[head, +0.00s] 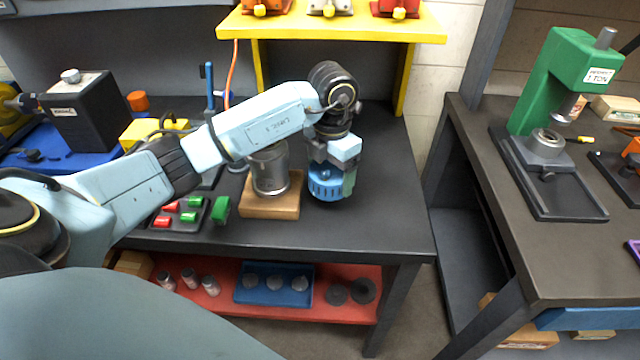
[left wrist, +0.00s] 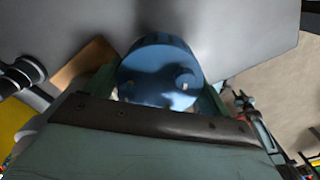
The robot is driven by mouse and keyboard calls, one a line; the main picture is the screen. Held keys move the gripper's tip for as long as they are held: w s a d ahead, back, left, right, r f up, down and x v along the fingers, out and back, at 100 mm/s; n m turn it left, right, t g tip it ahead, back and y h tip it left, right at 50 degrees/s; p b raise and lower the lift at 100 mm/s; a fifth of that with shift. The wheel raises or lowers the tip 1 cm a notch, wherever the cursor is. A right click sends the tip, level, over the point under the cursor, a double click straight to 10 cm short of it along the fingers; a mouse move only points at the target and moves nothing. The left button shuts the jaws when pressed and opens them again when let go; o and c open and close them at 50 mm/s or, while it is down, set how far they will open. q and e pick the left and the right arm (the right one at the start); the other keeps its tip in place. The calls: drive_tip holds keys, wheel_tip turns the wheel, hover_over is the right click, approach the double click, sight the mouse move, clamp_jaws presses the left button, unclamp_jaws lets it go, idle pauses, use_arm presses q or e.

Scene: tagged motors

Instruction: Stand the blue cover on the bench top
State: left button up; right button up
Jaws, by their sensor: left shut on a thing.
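The blue cover (head: 325,184) is a short round cap with slots around its side. In the head view it is at the bench top (head: 385,215), right of a wooden block. My left gripper (head: 335,170) comes down over it from above and is shut on it. In the left wrist view the cover (left wrist: 160,72) sits between the two fingers (left wrist: 160,85), its round face toward the camera. I cannot tell whether its lower edge touches the bench. My right gripper is not in view.
A grey metal motor body (head: 269,172) stands on the wooden block (head: 270,208) just left of the cover. Green and red tags (head: 190,212) lie farther left. A yellow shelf (head: 330,25) stands behind. The bench right of the cover is clear.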

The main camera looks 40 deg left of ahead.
sight(329, 204)
use_arm(q)
drive_tip(key=shift+f, duration=2.85)
drive_tip(key=shift+f, duration=0.15)
drive_tip(key=o, duration=1.2)
wheel_tip(329, 204, up, 12)
drive_tip(key=shift+r, duration=0.15)
drive_tip(key=shift+d, duration=0.1)
